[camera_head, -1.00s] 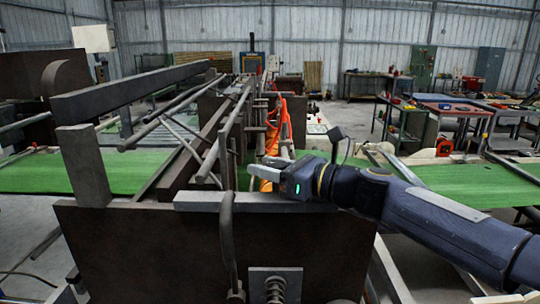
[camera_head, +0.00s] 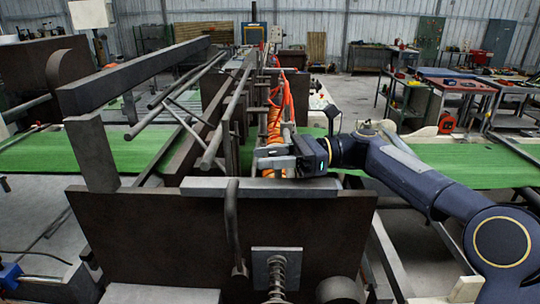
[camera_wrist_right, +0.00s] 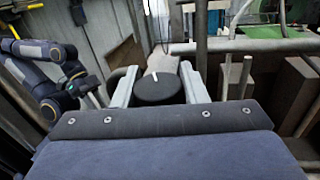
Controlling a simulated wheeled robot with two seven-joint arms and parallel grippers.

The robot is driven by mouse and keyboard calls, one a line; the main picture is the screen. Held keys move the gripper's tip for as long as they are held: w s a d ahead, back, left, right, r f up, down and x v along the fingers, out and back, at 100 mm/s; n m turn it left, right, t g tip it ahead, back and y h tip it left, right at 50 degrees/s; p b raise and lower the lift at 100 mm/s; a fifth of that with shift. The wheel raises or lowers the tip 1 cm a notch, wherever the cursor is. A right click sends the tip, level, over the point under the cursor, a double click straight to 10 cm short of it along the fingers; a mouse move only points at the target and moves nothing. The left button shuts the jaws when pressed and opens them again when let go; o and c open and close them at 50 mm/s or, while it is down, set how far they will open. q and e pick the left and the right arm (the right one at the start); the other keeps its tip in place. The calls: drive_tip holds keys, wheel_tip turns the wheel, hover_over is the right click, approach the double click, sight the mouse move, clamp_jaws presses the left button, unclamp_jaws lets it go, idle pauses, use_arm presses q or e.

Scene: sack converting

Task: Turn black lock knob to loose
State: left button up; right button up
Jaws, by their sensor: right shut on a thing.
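The black lock knob (camera_wrist_right: 158,89) is a round dark disc with a white mark on its top edge, seen in the right wrist view. My right gripper (camera_wrist_right: 158,84) has one grey finger on each side of it and is shut on it. In the head view my right gripper (camera_head: 268,158) is above the far side of the dark machine frame, and the knob cannot be made out there. A dark blue arm, which looks like my left one, shows at the left of the wrist view; its gripper (camera_wrist_right: 88,88) is too small to read.
A dark upright plate (camera_head: 215,240) with a grey top bar (camera_head: 260,187) stands in front of my right gripper. A bent rod (camera_head: 231,225) and a spring (camera_head: 277,275) are on its near side. An orange hose (camera_head: 275,122) runs close behind the gripper. Green belts (camera_head: 440,163) lie either side.

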idle(0.5)
drive_tip(key=o, duration=1)
drive_tip(key=d, duration=0.2)
drive_tip(key=w+d+b, duration=0.1)
drive_tip(key=d, duration=0.4)
drive_tip(key=shift+w+d, duration=0.35)
